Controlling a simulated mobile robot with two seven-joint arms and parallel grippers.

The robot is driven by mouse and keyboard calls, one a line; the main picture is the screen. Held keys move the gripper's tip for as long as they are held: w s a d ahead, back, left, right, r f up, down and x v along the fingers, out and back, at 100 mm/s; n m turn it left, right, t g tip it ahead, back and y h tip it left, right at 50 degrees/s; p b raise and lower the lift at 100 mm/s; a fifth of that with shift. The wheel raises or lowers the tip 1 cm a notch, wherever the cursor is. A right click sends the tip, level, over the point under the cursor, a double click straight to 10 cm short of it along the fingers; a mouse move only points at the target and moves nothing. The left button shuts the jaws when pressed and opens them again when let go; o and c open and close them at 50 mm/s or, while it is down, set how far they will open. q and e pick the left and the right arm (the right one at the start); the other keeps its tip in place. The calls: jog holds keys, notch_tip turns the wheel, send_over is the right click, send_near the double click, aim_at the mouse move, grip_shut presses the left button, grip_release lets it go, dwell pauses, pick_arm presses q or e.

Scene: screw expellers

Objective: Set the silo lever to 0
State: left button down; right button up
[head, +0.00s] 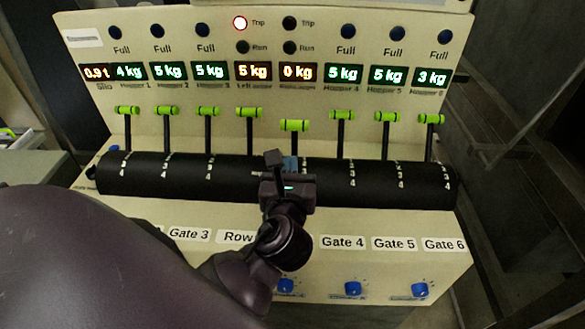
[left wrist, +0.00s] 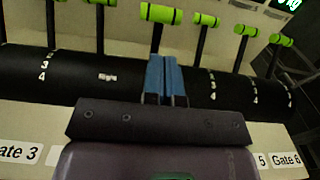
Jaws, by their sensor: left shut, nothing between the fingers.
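My left gripper (head: 290,164) is shut and empty, its blue fingertips side by side over the black slotted roller (head: 400,186). The fingertips also show in the left wrist view (left wrist: 163,80), just in front of the stalk of one green-handled lever (head: 295,125). That lever, also in the left wrist view (left wrist: 161,14), sits lower than its neighbours in the head view; I cannot tell whether the fingers touch it. The silo display (head: 97,72) reads 0.9 t at the far left. No lever carries a readable silo label, so I cannot tell which is the silo lever.
Other green-handled levers stand along the roller, such as the leftmost one (head: 127,110) and the rightmost one (head: 431,119). Blue knobs (head: 353,288) sit on the lower front panel. My arm covers the lower left.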

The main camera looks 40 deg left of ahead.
aim_at(295, 128)
pick_arm(q)
jog(key=x, duration=0.8)
jog(key=shift+w+a, duration=0.1)
jog(key=shift+w, duration=0.2)
jog(key=shift+p+x, duration=0.3)
jog(key=shift+x, duration=0.55)
pick_arm(e)
jog(key=shift+s+d+r, duration=0.1)
jog(key=shift+s, duration=0.1)
jog(key=shift+w+r, duration=0.15)
pick_arm(q)
jog(key=shift+w, duration=0.15)
